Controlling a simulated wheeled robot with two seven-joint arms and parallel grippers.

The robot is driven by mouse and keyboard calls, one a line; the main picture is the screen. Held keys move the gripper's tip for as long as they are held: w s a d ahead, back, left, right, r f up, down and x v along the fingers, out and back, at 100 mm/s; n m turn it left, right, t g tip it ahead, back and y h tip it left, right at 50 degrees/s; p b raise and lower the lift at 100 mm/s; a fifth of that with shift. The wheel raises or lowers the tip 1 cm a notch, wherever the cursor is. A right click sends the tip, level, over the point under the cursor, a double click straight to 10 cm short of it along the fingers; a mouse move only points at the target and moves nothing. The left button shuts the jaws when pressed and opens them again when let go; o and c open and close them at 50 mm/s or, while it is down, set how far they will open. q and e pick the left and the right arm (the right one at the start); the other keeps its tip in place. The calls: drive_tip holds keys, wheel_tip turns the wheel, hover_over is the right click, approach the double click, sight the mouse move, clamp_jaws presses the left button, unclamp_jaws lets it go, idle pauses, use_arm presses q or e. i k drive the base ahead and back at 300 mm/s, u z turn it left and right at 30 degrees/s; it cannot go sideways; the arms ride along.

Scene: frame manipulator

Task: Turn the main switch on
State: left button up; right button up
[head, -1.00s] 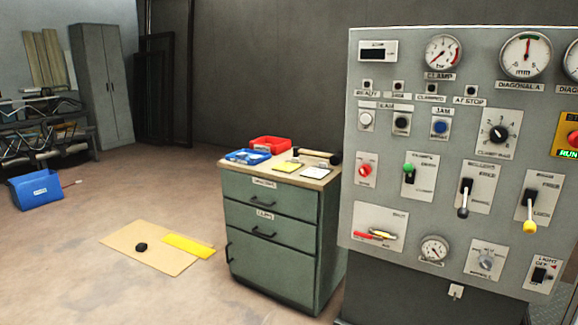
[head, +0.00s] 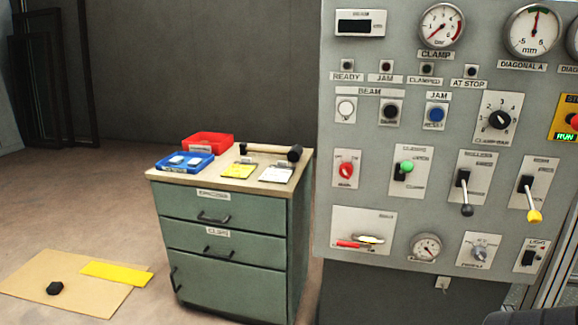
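The control panel (head: 402,190) fills the right of the head view. A red rotary switch (head: 346,170) on a pale plate sits at the panel's left side, below the white button; its label appears to read MAIN. Its knob looks roughly upright, but its exact setting is too small to tell. Neither of my grippers is in view.
A green drawer cabinet (head: 230,240) stands left of the panel, with a red tray (head: 208,143), a blue tray (head: 185,162) and a mallet (head: 272,151) on top. A cardboard sheet (head: 40,285) lies on the floor. Open floor lies at left.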

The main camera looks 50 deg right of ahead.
sight(346, 170)
drive_tip(key=z, duration=0.4)
drive_tip(key=i, duration=1.3)
drive_tip(key=z, duration=0.85)
